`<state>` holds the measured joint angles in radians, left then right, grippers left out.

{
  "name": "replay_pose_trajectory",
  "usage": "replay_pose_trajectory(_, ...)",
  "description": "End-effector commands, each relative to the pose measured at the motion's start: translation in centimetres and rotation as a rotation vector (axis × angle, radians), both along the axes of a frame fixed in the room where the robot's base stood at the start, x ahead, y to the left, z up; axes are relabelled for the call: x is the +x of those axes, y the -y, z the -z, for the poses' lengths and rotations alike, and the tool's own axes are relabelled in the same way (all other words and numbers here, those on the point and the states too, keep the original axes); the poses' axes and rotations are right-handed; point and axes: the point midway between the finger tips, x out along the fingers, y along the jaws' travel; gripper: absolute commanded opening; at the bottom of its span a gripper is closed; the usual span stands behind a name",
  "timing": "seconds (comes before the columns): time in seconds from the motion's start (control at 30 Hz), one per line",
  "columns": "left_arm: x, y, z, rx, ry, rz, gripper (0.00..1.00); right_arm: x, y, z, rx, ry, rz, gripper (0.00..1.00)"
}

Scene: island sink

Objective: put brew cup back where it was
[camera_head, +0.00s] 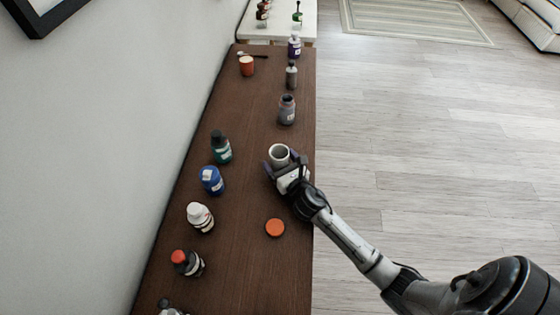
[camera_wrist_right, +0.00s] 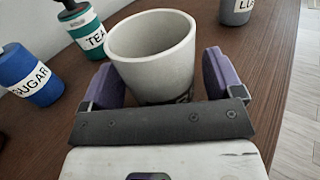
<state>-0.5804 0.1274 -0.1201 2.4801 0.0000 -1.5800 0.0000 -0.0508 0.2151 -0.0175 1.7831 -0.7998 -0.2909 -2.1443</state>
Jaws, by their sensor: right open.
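The brew cup, a light grey open cup (camera_head: 279,153), stands upright on the brown wooden counter in the head view. It also shows large in the right wrist view (camera_wrist_right: 155,58), with dark lettering low on its side, mostly hidden by my gripper. My right gripper (camera_head: 281,167) is open, with its purple fingers on either side of the cup. In the right wrist view a small gap shows beside the right finger; contact on the left side is unclear. My left gripper is not in view.
An orange-red disc (camera_head: 275,228) lies on the counter (camera_head: 245,260) near my arm. A teal TEA jar (camera_head: 221,148), a blue SUGAR jar (camera_head: 211,180) and several others line the wall side. A grey jar (camera_head: 287,110) stands beyond the cup. The middle strip is clear.

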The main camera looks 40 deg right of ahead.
Motion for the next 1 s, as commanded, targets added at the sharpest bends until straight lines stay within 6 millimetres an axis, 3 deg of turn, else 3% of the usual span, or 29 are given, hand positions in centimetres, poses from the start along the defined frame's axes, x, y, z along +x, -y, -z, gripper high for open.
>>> replay_pose_trajectory(0.17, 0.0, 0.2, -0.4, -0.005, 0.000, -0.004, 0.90, -1.6, -0.3, -0.2, 0.000, -0.002, 0.000, 0.86)
replay_pose_trajectory(0.6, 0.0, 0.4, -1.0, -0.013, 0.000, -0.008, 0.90, -9.3, -1.7, -0.2, 0.000, -0.002, 0.000, 0.86)
replay_pose_trajectory(0.8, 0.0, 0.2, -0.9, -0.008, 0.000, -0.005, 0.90, -11.2, -2.1, -0.2, 0.001, 0.000, 0.001, 0.86)
replay_pose_trajectory(1.0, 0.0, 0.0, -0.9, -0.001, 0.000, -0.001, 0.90, -11.8, -2.2, -0.3, 0.000, 0.001, 0.000, 0.86)
